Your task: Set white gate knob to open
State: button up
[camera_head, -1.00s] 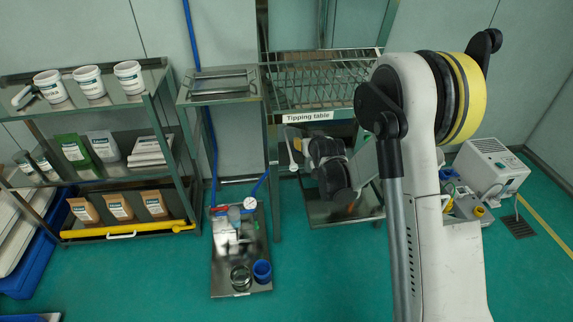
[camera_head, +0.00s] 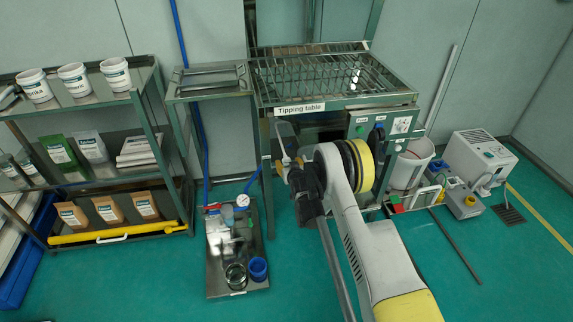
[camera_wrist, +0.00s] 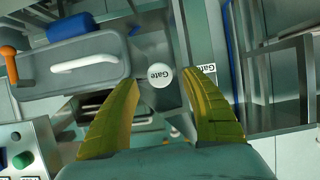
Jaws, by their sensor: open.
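The white gate knob (camera_wrist: 160,77) is a round white disc marked "Gate" in the wrist view. It shows between and beyond the tips of my open gripper (camera_wrist: 169,76), whose yellow-green fingers stand on either side of it. I cannot tell how far in front of the tips it is, and no contact is clear. A second "Gate" label (camera_wrist: 209,73) is partly behind the right finger. In the head view my arm covers the area below the tipping table (camera_head: 335,108), and I cannot make out the knob there.
In the wrist view, a grey housing with a white handle (camera_wrist: 84,62) is at left, an orange lever (camera_wrist: 9,60) beyond it. A control box with a green button (camera_wrist: 22,160) is lower left. In the head view, shelves stand left and a floor tray (camera_head: 237,286) lies centre.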

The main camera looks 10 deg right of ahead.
aim_at(287, 161)
jog(key=shift+b+x, duration=0.35)
jog(key=shift+x, duration=1.2)
jog(key=shift+r, duration=0.1)
